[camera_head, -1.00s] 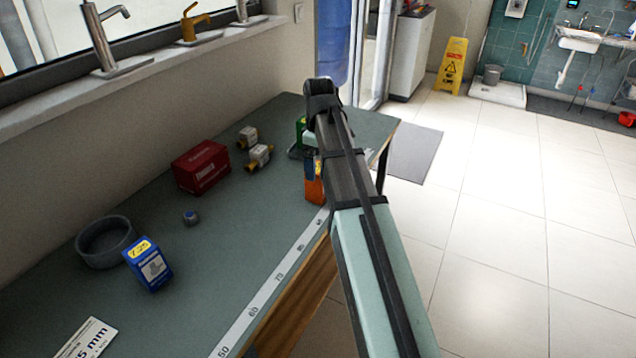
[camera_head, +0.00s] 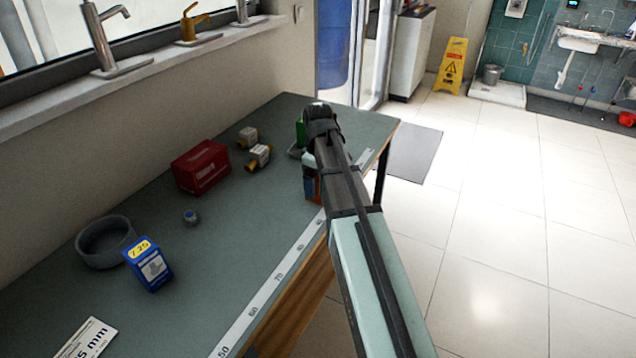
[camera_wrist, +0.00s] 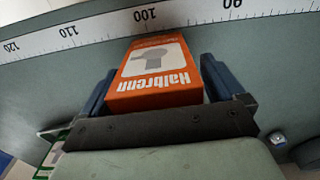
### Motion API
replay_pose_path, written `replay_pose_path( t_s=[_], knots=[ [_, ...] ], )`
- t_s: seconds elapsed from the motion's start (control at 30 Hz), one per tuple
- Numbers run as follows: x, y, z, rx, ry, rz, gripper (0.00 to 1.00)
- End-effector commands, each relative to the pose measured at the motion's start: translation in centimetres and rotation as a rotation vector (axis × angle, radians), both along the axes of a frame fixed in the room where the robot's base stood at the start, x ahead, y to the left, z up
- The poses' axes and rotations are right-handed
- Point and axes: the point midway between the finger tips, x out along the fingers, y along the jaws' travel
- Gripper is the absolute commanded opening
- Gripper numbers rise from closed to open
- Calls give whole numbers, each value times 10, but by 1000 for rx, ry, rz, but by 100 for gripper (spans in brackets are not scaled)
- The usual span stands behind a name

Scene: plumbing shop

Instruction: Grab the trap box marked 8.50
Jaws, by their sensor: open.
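An orange box (camera_wrist: 155,75) printed "Halbrenn" with a grey pipe picture lies between the two blue fingers of my gripper (camera_wrist: 160,82) in the wrist view. The fingers are open, one on each side of the box; whether they touch it I cannot tell. In the head view only a sliver of the orange box (camera_head: 313,190) shows below my arm near the table's front edge. I see no 8.50 mark on it. A blue box (camera_head: 150,266) with a yellow 7.25 label stands at the near left, away from my gripper.
A red box (camera_head: 200,167), small valves (camera_head: 259,156), a grey ring (camera_head: 104,242) and a small blue-grey part (camera_head: 190,217) are on the table. A green item (camera_head: 300,133) shows partly behind my arm. A ruler strip (camera_head: 262,290) runs along the front edge.

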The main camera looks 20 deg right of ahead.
Motion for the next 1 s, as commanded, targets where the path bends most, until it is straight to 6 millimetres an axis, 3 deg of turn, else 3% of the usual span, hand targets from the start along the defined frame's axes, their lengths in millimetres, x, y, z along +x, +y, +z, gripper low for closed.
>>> replay_pose_path(
  t_s=[0.1, 0.73, 1.0],
  knots=[
    [0, 0, 0, 0, 0, 0, 95],
    [0, 0, 0, 0, 0, 0, 34],
    [0, 0, 2, 0, 0, 0, 32]
  ],
)
